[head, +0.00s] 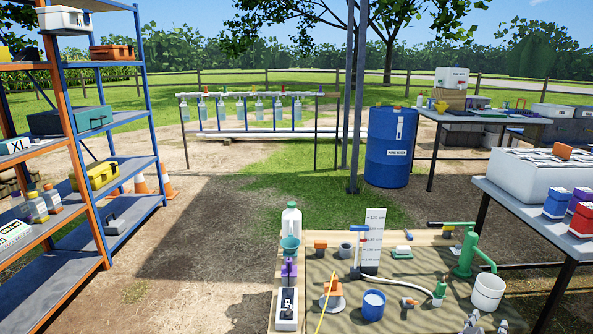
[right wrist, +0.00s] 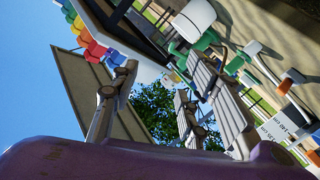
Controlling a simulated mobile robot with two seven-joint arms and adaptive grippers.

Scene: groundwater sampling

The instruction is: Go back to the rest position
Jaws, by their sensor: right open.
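My right gripper (head: 486,322) shows at the bottom edge of the head view, at the lower right of the sampling table (head: 430,318). Only its fingertips are in the picture. In the right wrist view my right gripper (right wrist: 165,78) has its fingers spread apart with nothing between them. The fingers are in the air and tilted, with sky and a tree behind the gap. My left gripper is not in the head view.
A green hand pump (head: 467,255) and a white bucket (head: 488,291) stand close beyond the right gripper. A blue cup (head: 373,305) and a measuring board (head: 373,240) are further left. A table with a white cooler (head: 530,176) is at right; shelves (head: 130,170) stand left.

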